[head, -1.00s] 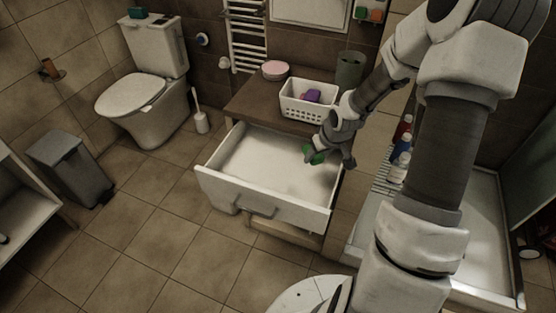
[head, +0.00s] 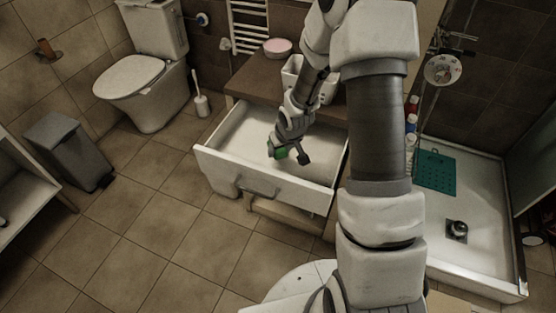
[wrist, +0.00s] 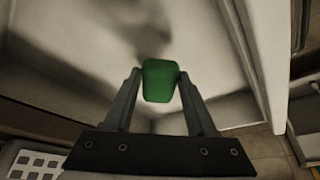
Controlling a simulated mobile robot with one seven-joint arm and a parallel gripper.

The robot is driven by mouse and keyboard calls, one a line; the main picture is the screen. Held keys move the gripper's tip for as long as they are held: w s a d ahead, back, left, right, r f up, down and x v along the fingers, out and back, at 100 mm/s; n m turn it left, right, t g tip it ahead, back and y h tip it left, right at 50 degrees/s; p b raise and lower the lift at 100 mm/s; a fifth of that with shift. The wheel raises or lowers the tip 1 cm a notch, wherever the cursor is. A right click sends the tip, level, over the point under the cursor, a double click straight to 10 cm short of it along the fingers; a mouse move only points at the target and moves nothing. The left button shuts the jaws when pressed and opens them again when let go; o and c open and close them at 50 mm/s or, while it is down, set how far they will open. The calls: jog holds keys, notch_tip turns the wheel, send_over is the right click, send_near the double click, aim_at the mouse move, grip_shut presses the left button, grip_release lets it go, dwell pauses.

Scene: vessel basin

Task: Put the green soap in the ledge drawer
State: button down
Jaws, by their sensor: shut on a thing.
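The green soap (wrist: 160,82) is held between the two fingers of my gripper (wrist: 158,88) in the wrist view. In the head view the green soap (head: 280,153) shows at the tip of my gripper (head: 290,154), over the open ledge drawer. The drawer (head: 228,142) is white, pulled out from under the brown ledge (head: 246,80), and looks empty. The soap appears to be within the drawer's outline; I cannot tell its exact height above the drawer floor.
A white basket (head: 291,72), partly hidden by my arm, and a pink round dish (head: 277,46) stand on the ledge. Bottles (head: 411,123) stand at the right by the shower tray (head: 490,232). A toilet (head: 140,90) and a grey bin (head: 68,150) are at the left.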

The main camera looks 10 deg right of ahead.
aim_at(278, 159)
jog(key=shift+a+f, duration=0.25)
jog(key=shift+a, duration=0.1)
jog(key=shift+f+b, duration=0.35)
jog(key=shift+f, duration=1.6)
jog(key=shift+f, duration=0.2)
jog(key=shift+c, duration=1)
grip_release()
jog(key=shift+r, duration=0.1)
